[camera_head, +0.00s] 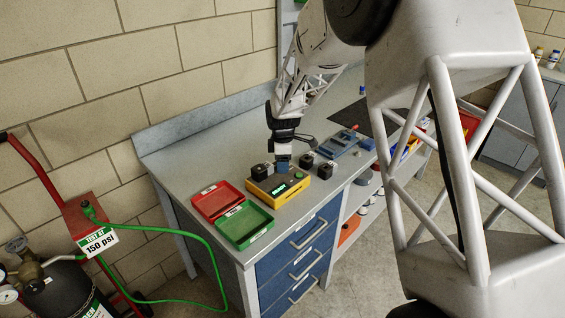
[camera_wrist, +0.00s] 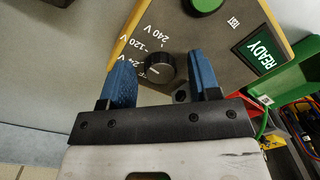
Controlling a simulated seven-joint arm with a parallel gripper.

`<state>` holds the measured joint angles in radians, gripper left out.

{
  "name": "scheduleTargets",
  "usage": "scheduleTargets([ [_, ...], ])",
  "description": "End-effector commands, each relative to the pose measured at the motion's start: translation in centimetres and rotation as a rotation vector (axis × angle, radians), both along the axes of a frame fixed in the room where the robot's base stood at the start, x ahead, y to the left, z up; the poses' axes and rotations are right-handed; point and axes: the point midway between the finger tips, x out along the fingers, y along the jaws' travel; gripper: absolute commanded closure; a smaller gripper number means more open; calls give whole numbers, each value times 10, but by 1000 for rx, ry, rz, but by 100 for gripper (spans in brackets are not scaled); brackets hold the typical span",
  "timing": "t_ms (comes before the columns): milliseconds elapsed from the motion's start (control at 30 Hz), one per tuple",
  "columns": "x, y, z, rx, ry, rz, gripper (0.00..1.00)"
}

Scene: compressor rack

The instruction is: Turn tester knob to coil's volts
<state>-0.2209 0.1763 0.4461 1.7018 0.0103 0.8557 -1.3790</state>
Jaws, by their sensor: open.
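The tester (camera_head: 293,192) is a yellow-edged box with a grey top on the bench, with a lit green display. In the wrist view its panel (camera_wrist: 222,48) shows a black knob (camera_wrist: 160,67), marks for 24 V, 120 V and 240 V, a green button (camera_wrist: 203,4) and a READY screen (camera_wrist: 262,52). The knob's pale pointer line faces left, near the 24 V and OFF side; its exact setting is unclear. My gripper (camera_wrist: 161,68) is open, its blue fingers on either side of the knob with gaps visible. It also shows above the tester (camera_head: 283,164).
A red tray (camera_head: 211,190) and a green tray (camera_head: 235,239) lie left of the tester. A blue fixture (camera_head: 340,146) and dark mat (camera_head: 384,122) lie to the right. The bench's back left is clear. A green hose (camera_head: 185,232) hangs left of the bench.

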Motion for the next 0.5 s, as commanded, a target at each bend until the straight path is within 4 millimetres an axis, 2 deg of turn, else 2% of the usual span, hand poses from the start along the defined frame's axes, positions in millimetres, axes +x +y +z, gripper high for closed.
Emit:
scheduleTargets([
  [267,1,0,12,0,-2,0,43],
  [500,2,0,40,0,-2,0,43],
])
